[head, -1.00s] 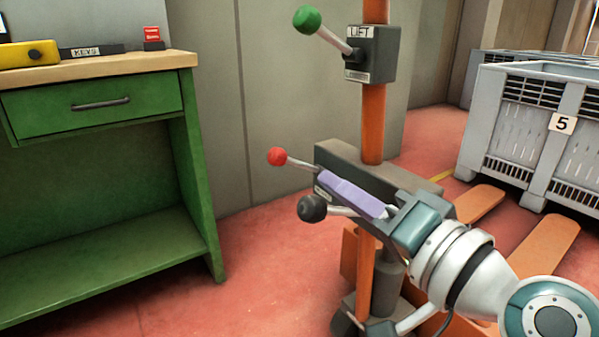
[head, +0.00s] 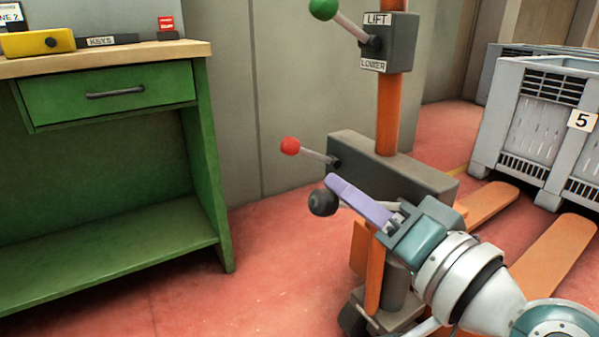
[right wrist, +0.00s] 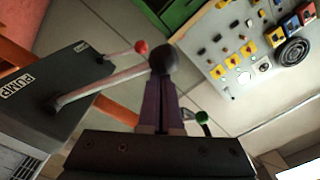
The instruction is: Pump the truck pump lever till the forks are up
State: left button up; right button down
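The pump lever ends in a black knob (head: 322,202), which also shows in the right wrist view (right wrist: 163,60). There its grey rod slants from the dark box (right wrist: 50,95) marked PUMP. My right gripper (head: 332,182) has purple fingers, their tips at the knob's upper side in the head view. In the right wrist view the fingers lie together, pointing at the knob, with no knob between them; contact is unclear. The orange forks (head: 545,262) lie low near the red floor. My left gripper is out of view.
A red-knobbed lever (head: 290,146) stands near the pump knob. A green-knobbed lever (head: 323,9) sits higher on the LIFT/LOWER box (head: 388,42). Grey crate 5 (head: 545,140) stands at right, a green bench (head: 205,150) at left. A button panel (right wrist: 245,50) shows in the wrist view.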

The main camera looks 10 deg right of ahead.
jog(key=shift+a+f+n, duration=0.2)
jog(key=shift+f+n, duration=0.1)
jog(key=shift+f, duration=0.2)
notch_tip(320, 180, down, 12)
jog(key=n+b, duration=0.7)
jog(key=n, duration=0.2)
jog(key=shift+s+a, duration=0.25)
jog(key=shift+a, duration=0.15)
jog(key=shift+f, duration=0.25)
notch_tip(320, 180, up, 5)
jog(key=w+p, duration=0.1)
jog(key=p, duration=0.3)
jog(key=p+v, duration=0.2)
jog(key=v, duration=0.7)
jog(key=shift+s+d+f, duration=0.15)
jog(key=shift+s+f, duration=0.05)
jog(key=shift+s, duration=0.05)
